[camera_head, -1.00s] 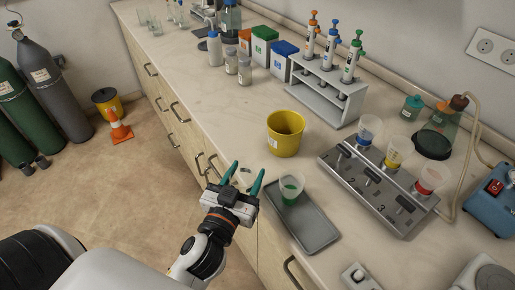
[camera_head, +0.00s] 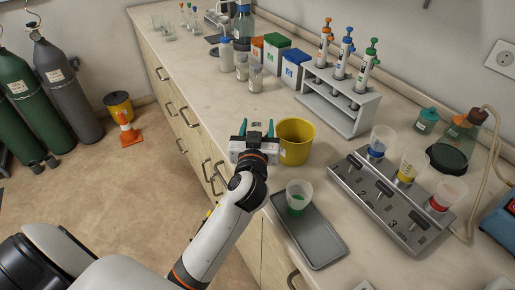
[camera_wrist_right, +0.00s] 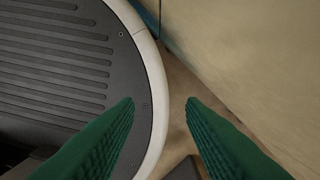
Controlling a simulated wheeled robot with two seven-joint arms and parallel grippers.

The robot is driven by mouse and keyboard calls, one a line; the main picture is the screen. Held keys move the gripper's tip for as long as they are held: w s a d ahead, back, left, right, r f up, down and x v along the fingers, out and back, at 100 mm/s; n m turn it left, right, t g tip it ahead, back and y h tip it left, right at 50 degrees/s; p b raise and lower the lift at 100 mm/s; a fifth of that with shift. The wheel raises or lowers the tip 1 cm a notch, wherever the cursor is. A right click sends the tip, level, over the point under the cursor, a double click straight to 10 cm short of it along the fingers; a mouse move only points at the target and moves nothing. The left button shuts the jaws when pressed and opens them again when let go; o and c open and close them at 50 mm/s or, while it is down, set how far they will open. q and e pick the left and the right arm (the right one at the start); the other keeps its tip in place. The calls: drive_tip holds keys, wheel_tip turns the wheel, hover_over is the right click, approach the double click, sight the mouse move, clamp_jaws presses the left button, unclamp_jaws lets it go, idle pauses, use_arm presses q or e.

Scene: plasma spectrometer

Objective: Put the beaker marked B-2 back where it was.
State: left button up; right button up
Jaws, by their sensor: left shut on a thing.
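My left gripper (camera_head: 257,130) is just left of the yellow bucket, its teal fingers pointing away. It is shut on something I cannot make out. A clear beaker with green contents (camera_head: 298,196) stands on the grey tray (camera_head: 318,246), nearer than the gripper. Three beakers sit on the numbered metal rack: blue-banded (camera_head: 380,141), yellow (camera_head: 411,166) and red (camera_head: 447,192). I cannot read a B-2 mark on any beaker. My right gripper (camera_wrist_right: 160,104) is open and empty in the right wrist view, over the floor beside a dark ribbed surface.
The yellow bucket (camera_head: 296,141) is close to my left gripper's right. The numbered rack (camera_head: 399,218) is at the right. A pipette stand (camera_head: 340,105), boxes and bottles line the back. Several glasses (camera_head: 168,28) stand far left. The counter between the glasses and the bucket is mostly clear.

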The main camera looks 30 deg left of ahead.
use_arm(q)
drive_tip(key=shift+f, duration=2.55)
drive_tip(key=shift+f+b, duration=0.1)
drive_tip(key=shift+b, duration=0.3)
drive_tip(key=o, duration=0.6)
drive_tip(key=shift+f, duration=0.1)
drive_tip(key=shift+o, duration=0.7)
